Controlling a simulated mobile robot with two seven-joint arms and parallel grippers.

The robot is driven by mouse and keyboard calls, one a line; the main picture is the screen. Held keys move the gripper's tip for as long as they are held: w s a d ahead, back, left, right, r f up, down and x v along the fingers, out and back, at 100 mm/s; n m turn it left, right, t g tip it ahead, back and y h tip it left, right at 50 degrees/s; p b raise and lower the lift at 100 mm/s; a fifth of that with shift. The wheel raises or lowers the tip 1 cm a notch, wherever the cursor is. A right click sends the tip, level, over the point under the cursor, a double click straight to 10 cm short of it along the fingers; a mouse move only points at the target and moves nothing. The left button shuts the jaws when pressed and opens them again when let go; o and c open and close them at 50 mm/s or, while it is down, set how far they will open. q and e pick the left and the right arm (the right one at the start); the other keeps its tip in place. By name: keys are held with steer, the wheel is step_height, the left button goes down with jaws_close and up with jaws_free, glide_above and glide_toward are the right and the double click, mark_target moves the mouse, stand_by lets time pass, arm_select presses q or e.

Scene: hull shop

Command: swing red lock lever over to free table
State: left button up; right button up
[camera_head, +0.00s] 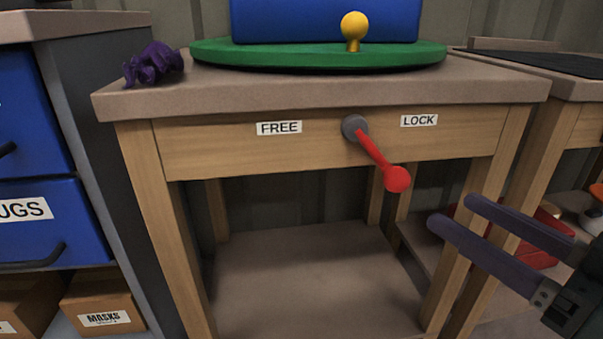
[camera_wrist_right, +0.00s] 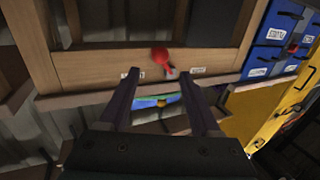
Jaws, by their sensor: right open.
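The red lock lever (camera_head: 377,158) hangs from a grey round pivot (camera_head: 355,128) on the table's wooden front apron. It slants down and to the right, its round red knob at the lower end, leaning to the side of the LOCK label (camera_head: 419,120). The FREE label (camera_head: 280,128) is left of the pivot. The green round table (camera_head: 318,55) lies on top of the bench. My right gripper (camera_head: 453,210) is open and empty, right of and below the knob, apart from it. In the right wrist view the red knob (camera_wrist_right: 160,55) shows beyond the open fingers. My left gripper is not in view.
On the green table are a blue block (camera_head: 325,22) and a yellow knob (camera_head: 354,30). A purple object (camera_head: 153,65) lies at the bench's left corner. Blue drawers (camera_head: 45,212) stand at left. The bench's legs flank a bare lower shelf (camera_head: 310,280); space before the apron is clear.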

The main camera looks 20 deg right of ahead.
mark_target(407, 182)
steer(key=w+b, duration=0.1)
steer(key=w, duration=0.1)
steer(key=w+a+b, duration=0.1)
steer(key=w, duration=0.2)
steer(key=w+b, duration=0.1)
steer(key=w, duration=0.2)
steer(key=shift+w+a, duration=0.1)
steer(key=shift+a, duration=0.05)
jaws_close()
stand_by(1.1)
